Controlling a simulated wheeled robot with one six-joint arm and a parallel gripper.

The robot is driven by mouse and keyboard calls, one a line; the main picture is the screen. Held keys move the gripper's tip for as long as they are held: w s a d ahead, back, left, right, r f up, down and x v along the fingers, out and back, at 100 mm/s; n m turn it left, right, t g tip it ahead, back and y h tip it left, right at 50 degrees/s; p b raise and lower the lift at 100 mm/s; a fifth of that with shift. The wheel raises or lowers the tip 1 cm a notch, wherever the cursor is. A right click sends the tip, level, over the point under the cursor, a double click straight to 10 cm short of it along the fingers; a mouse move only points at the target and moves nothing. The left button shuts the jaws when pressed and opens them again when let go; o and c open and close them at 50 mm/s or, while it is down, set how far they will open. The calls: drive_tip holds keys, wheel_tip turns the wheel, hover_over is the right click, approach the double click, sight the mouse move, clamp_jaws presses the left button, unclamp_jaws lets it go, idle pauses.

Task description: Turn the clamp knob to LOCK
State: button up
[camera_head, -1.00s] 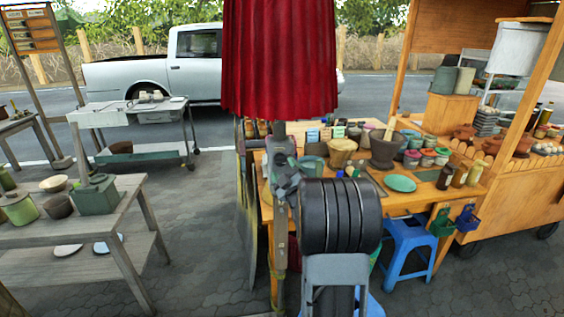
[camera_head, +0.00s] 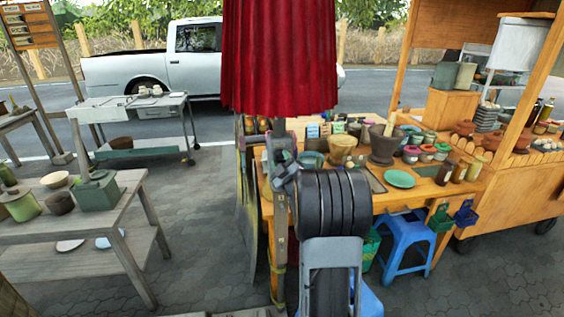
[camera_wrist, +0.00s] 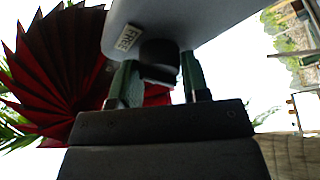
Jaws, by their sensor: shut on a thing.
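The clamp knob (camera_wrist: 159,53) is a short dark cylinder under the pale grey clamp body (camera_wrist: 205,22) in the wrist view. A white FREE label (camera_wrist: 128,37) shows on the clamp beside the knob; no LOCK label is visible. My gripper (camera_wrist: 160,78) has its green fingers on either side of the knob, shut on it. In the head view the clamp (camera_head: 281,170) sits on the pole below the closed red umbrella (camera_head: 280,60). My dark arm hides much of the gripper and knob there.
A wooden table (camera_head: 395,205) with mortars and bowls stands just behind and right of the pole. A blue stool (camera_head: 403,240) stands under its front. A grey bench (camera_head: 25,235) is at the left. Paved floor lies open between bench and pole.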

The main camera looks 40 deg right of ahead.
drive_tip(key=shift+c, duration=1.4)
drive_tip(key=shift+f+b, duration=0.1)
drive_tip(key=shift+b, duration=0.35)
drive_tip(key=n+y+b, duration=0.1)
drive_tip(key=n+b, duration=0.1)
drive_tip(key=b, duration=0.1)
drive_tip(key=shift+f, duration=0.15)
drive_tip(key=n+y+b, duration=0.1)
drive_tip(key=n+b, duration=0.1)
drive_tip(key=b, duration=0.1)
drive_tip(key=shift+d+n, duration=0.1)
drive_tip(key=shift+n, duration=0.2)
drive_tip(key=n+b, duration=0.2)
drive_tip(key=n+g+y+b, duration=0.1)
drive_tip(key=n, duration=0.1)
drive_tip(key=shift+s+r, duration=0.1)
drive_tip(key=shift+r, duration=0.2)
drive_tip(key=n, duration=0.1)
drive_tip(key=n+g, duration=0.1)
drive_tip(key=n, duration=0.1)
drive_tip(key=n+g+b, duration=0.1)
drive_tip(key=n, duration=0.1)
drive_tip(key=shift+r+y, duration=0.3)
drive_tip(key=shift+r, duration=0.05)
drive_tip(key=shift+r+n+g+p, duration=0.1)
drive_tip(key=shift+n+g+p, duration=0.55)
drive_tip(key=shift+n, duration=1.75)
